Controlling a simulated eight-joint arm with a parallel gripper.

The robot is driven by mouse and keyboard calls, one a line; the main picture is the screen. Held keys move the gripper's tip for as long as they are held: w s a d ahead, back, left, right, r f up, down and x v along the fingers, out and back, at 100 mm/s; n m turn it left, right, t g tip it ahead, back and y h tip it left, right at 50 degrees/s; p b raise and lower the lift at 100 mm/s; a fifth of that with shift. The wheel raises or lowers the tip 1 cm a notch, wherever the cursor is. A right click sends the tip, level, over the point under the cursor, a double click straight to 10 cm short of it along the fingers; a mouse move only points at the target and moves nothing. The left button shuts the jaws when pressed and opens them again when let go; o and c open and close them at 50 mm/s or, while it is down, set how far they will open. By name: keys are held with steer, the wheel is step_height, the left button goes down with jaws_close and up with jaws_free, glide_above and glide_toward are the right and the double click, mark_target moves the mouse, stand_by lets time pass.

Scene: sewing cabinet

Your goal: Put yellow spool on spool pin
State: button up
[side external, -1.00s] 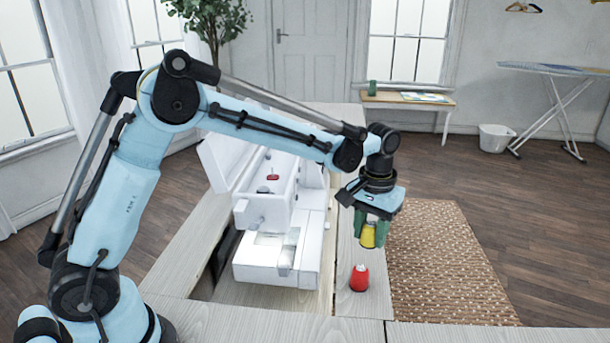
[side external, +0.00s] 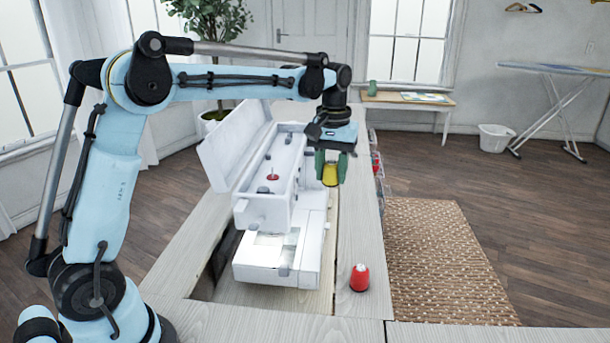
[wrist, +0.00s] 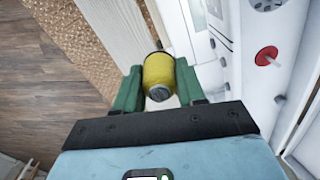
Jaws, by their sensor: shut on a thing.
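The yellow spool (side external: 330,174) is held upright between the green fingers of my gripper (side external: 331,168), up in the air just right of the sewing machine (side external: 310,240). In the wrist view the yellow spool (wrist: 172,78) sits between both fingers of my gripper (wrist: 163,90). The spool pin (side external: 272,177) stands on a red disc in the open top of the white machine, left of my gripper. The pin with its red disc (wrist: 267,56) also shows in the wrist view, to the right of the spool.
A red spool (side external: 360,278) stands on the wooden cabinet top (side external: 362,240), in front of the machine's right side. The machine's raised lid (side external: 228,150) stands open left of the pin. Objects sit along the cabinet's right edge, partly hidden.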

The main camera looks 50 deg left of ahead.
steer(key=shift+s+a+r+n, duration=0.3)
steer(key=shift+s+a, duration=0.7)
steer(key=shift+a, duration=1.3)
steer(key=shift+s+a+r+n, duration=0.3)
steer(key=shift+s+a, duration=0.7)
steer(key=shift+a, duration=1.3)
steer(key=shift+s+a+r+n, duration=0.15)
steer(key=shift+s+a+n, duration=0.25)
steer(key=shift+s+a, duration=1.25)
steer(key=shift+w+a+f, duration=0.35)
steer(key=shift+f, duration=0.3)
steer(key=shift+w+a+f, duration=0.3)
steer(key=shift+f, duration=0.3)
steer(key=o, duration=1.1)
step_height(320, 180, up, 12)
